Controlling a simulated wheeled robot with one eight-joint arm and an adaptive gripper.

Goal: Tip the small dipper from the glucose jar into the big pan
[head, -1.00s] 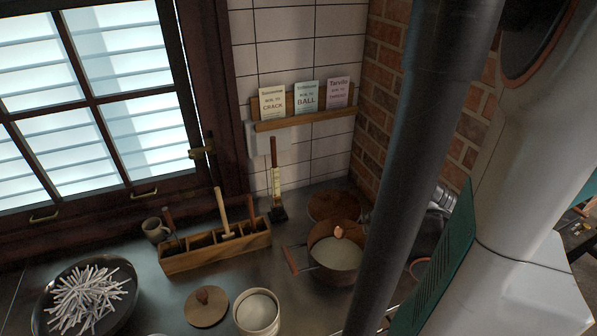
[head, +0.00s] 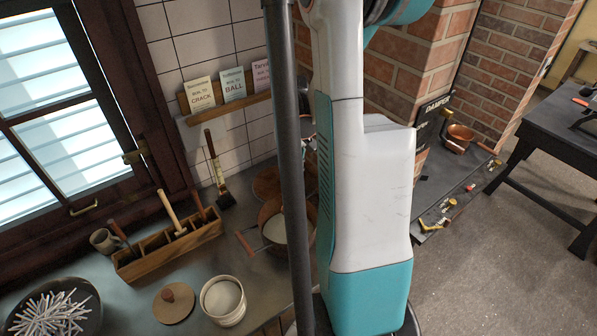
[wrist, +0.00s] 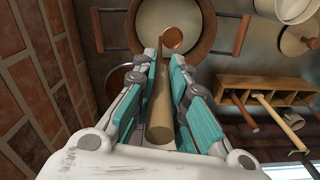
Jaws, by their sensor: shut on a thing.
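In the wrist view my gripper (wrist: 165,85) is shut on the wooden handle of the small dipper (wrist: 160,112). The dipper's round copper bowl (wrist: 172,39) shows beyond the fingertips, against the inside of the big pan. I cannot tell how far it is tilted or what it holds. The big pan (wrist: 207,35) is copper-brown with two side handles. In the head view the pan (head: 270,232) is partly hidden by a dark pole, and my gripper is hidden. A cream open jar with pale contents, apparently the glucose jar (head: 208,309), stands in front; it also shows in the wrist view (wrist: 286,14).
A knobbed wooden lid (head: 165,311) lies beside the jar. A wooden tool rack (head: 150,262) holds tools behind it. A dark bowl of white sticks (head: 88,322) stands at left. Brick wall (head: 405,75) rises close behind the pan.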

